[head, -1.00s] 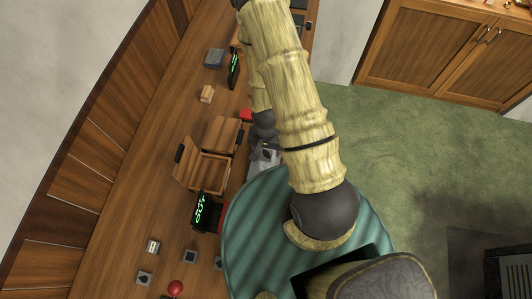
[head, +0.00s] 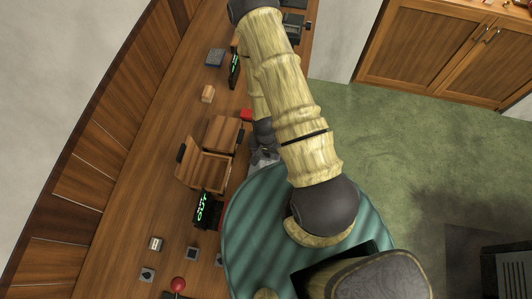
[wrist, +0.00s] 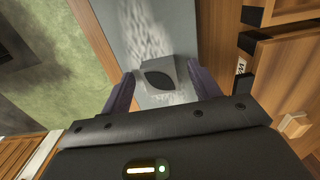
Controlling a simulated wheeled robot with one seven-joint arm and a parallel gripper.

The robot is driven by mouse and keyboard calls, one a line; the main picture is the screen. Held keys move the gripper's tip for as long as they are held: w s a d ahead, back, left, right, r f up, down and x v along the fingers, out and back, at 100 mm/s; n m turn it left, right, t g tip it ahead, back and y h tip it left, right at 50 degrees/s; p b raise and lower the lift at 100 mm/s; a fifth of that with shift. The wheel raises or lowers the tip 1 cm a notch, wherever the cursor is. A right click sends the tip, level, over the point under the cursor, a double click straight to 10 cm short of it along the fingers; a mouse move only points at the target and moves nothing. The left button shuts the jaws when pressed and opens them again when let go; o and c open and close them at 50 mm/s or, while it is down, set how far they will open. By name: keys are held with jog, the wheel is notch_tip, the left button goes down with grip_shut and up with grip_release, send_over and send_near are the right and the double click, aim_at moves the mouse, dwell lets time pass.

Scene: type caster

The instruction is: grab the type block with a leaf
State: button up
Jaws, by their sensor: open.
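The type block with a leaf (wrist: 160,77) is a small grey block with a dark leaf shape on its face. In the wrist view it sits on a grey, streaked surface. My gripper (wrist: 160,70) is open, with one dark finger on each side of the block. I cannot tell whether the fingers touch it. In the head view my gripper (head: 263,138) is over the desk's right edge, mostly hidden behind my arm, and the block cannot be made out there.
The wooden desk (head: 125,190) holds an open wooden box (head: 205,165), a sign with green letters (head: 203,208) and a red ball (head: 178,283). Several small grey blocks, one pale-faced (head: 155,243), lie at the lower left. A wooden block (wrist: 294,124) lies right in the wrist view.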

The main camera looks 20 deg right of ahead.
jog(key=c, duration=1.2)
jog(key=shift+r, duration=0.2)
jog(key=shift+r+b, duration=1.55)
jog(key=shift+r, duration=3.3)
